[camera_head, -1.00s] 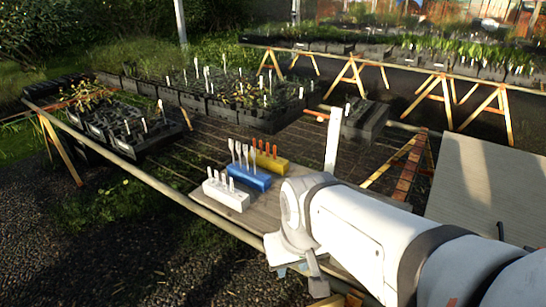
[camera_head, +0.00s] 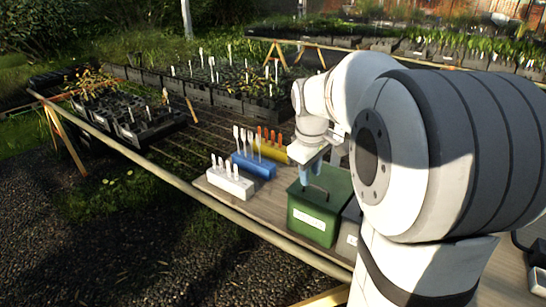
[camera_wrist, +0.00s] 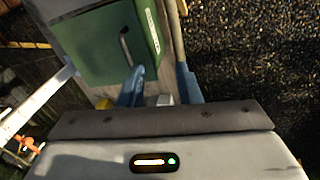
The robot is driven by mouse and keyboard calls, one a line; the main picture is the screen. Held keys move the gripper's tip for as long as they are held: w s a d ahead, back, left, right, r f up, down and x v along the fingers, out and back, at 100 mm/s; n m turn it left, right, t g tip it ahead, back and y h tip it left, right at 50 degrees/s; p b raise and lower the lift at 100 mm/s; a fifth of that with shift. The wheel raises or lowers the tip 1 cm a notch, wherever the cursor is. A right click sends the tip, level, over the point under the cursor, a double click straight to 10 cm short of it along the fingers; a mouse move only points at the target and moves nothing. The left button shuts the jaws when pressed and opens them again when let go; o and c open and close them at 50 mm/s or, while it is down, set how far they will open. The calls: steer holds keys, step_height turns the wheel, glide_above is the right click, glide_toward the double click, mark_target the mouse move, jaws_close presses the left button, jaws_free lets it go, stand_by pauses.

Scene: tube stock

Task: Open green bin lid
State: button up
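A green bin (camera_head: 311,225) with a white label on its front stands on the bench in the head view. Its green lid (camera_head: 334,181) is down on top and has a dark bar handle. In the wrist view the green bin (camera_wrist: 151,30) is at the upper middle, and the dark handle (camera_wrist: 125,46) shows ahead of my fingers. My gripper (camera_head: 310,173) points down just above the lid, near the handle. In the wrist view my gripper (camera_wrist: 160,82) has its two blue fingers spread apart with nothing between them. I cannot tell whether a finger touches the handle.
A grey bin (camera_head: 347,240) stands close at the green bin's right, partly hidden by my arm. White (camera_head: 231,186), blue (camera_head: 254,166) and yellow (camera_head: 269,150) blocks holding upright labels stand to its left. A wooden rail (camera_head: 190,187) runs along the bench's front edge.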

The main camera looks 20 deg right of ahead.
steer(key=n, duration=0.2)
glide_toward(318, 187)
steer(key=f, duration=0.5)
steer(key=w+d+f+b, duration=0.1)
steer(key=f, duration=0.1)
steer(key=shift+w+f, duration=0.15)
steer(key=shift+f, duration=0.05)
jaws_close()
